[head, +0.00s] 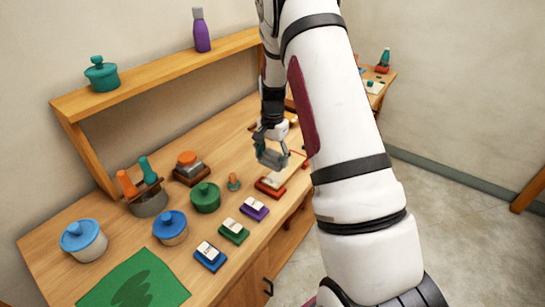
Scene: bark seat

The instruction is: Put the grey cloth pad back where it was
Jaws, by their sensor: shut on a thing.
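My gripper (272,160) is over the right part of the wooden bench, above and slightly behind a red block with a pale top (270,186). It is shut on a small grey thing, which I take to be the grey cloth pad. The fingers are also grey and hide most of it, so its outline is unclear. It appears held above the bench top, apart from the red block.
Purple (254,208), green (233,231) and blue (210,256) blocks line the bench's front. Behind stand lidded pots (205,197), a small orange-topped peg (233,182) and a brown stand with grey and orange pieces (190,168). A green mat (165,282) lies front left.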

